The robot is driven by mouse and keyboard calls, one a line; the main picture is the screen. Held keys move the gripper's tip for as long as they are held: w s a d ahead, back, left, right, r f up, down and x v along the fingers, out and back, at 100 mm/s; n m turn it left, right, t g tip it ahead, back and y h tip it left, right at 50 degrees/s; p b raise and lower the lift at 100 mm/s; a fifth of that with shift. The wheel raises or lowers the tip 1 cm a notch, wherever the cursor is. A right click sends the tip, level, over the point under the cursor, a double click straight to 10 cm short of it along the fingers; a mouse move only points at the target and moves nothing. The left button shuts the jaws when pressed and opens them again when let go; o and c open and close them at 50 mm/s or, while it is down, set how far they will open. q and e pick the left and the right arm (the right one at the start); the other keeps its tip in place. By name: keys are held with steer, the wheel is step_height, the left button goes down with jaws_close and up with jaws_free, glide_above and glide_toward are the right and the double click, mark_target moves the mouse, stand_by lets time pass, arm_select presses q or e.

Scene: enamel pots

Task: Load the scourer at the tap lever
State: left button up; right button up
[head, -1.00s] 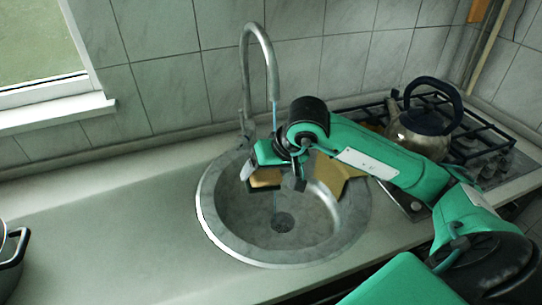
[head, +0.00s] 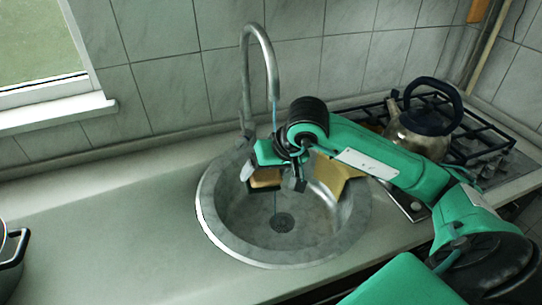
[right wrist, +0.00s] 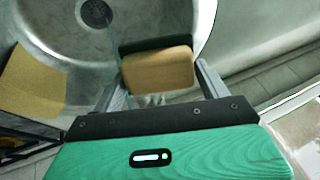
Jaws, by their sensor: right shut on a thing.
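The scourer, a tan block with a dark layer (right wrist: 158,68), is held between the two fingers of my right gripper (right wrist: 165,88) in the right wrist view. In the head view the scourer (head: 265,178) hangs below my right gripper (head: 272,176), over the back of the round sink. The tall grey tap (head: 270,60) arches above, and a thin stream of water falls from its spout close to the gripper. The tap lever (head: 241,118) is low on the tap's left side, left of the gripper and apart from it. My left gripper is not in view.
The round sink (head: 208,205) has a drain (head: 283,222) at its bottom. A yellow cloth-like piece (head: 336,172) lies at the sink's right side, partly behind my arm. A kettle (head: 420,130) stands on the hob at right. The left counter (head: 110,220) is mostly clear.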

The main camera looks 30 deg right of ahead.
mark_target(255, 176)
steer(key=shift+s+a+r+p, duration=0.25)
steer(key=shift+s+a+r, duration=0.25)
steer(key=shift+a, duration=0.2)
steer(key=shift+s+a+r+p, duration=0.3)
steer(key=shift+s+a+r, duration=0.15)
steer(key=shift+a, duration=0.3)
steer(key=shift+s+a+r+p, duration=0.25)
steer(key=shift+s+a+r, duration=0.2)
steer(key=shift+a, duration=0.25)
steer(key=shift+a+r, duration=0.1)
steer(key=shift+r, duration=0.05)
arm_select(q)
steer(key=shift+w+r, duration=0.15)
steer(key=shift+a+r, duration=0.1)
arm_select(e)
steer(key=shift+r, duration=0.15)
